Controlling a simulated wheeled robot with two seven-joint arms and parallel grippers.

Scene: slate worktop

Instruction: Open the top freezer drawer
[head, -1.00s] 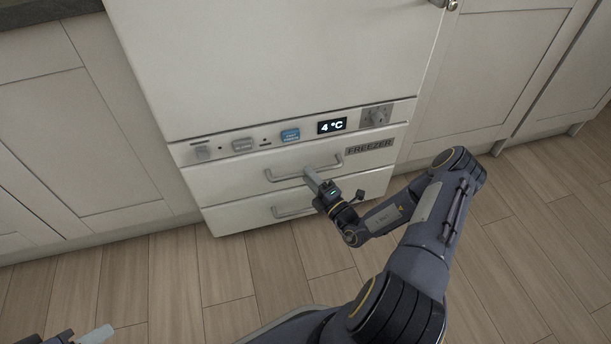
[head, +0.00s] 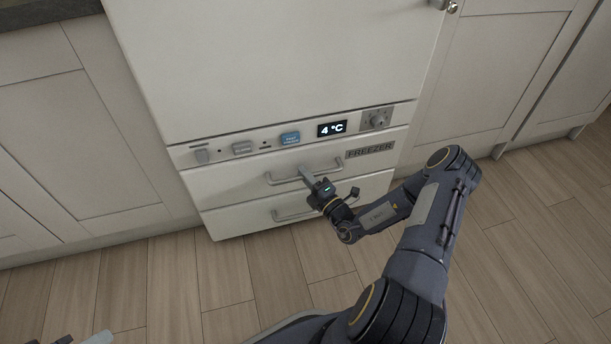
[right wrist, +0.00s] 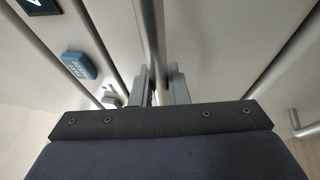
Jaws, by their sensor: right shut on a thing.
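The top freezer drawer (head: 225,180) is the white front under the control panel, with a FREEZER label at its right. It looks shut or nearly so. Its grey bar handle (head: 331,167) runs across the middle. My right gripper (head: 305,171) is shut on this handle, coming from below and to the right. In the right wrist view the handle bar (right wrist: 150,35) runs down between the two fingers (right wrist: 159,82). My left gripper (head: 98,338) shows only as a sliver at the bottom left edge, so its jaws cannot be made out.
A lower drawer (head: 235,217) with its own handle (head: 288,214) sits beneath. The control panel (head: 210,148) above carries buttons, a dial and a 4 °C display. The big fridge door (head: 270,60) is shut above. Cabinets flank the fridge, and the wood floor in front is clear.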

